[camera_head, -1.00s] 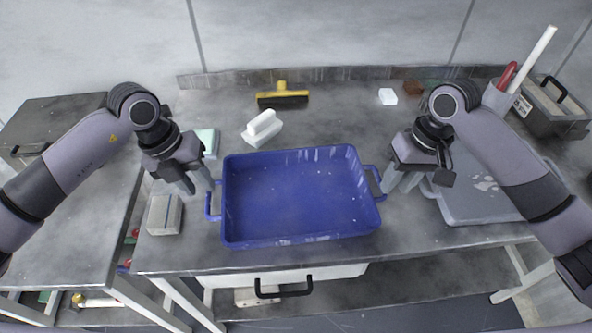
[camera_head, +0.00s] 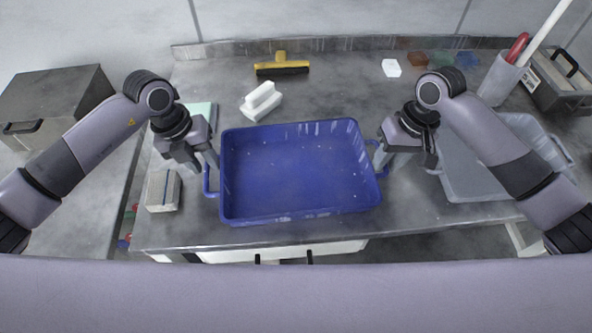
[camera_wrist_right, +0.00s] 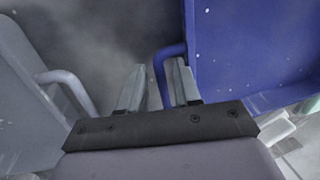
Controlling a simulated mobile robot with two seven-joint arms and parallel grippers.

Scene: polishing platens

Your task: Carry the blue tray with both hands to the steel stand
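The blue tray (camera_head: 296,172) sits flat on the grey workbench and looks empty. It has a handle on its left side (camera_head: 208,182) and one on its right side (camera_head: 380,158). My left gripper (camera_head: 205,164) is at the left handle with its fingers apart; whether they straddle the bar is unclear. My right gripper (camera_head: 383,163) is at the right handle. In the right wrist view its fingers (camera_wrist_right: 157,88) are apart, with the handle bar (camera_wrist_right: 159,72) between them and a gap on the outer side. I cannot identify the steel stand for certain.
A grey tray (camera_head: 470,172) lies right of the blue one. A stone block (camera_head: 163,191) stands close beside my left gripper. A white brush-like block (camera_head: 261,101) and a yellow squeegee (camera_head: 281,66) lie behind. A grey metal surface (camera_head: 75,200) adjoins at left.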

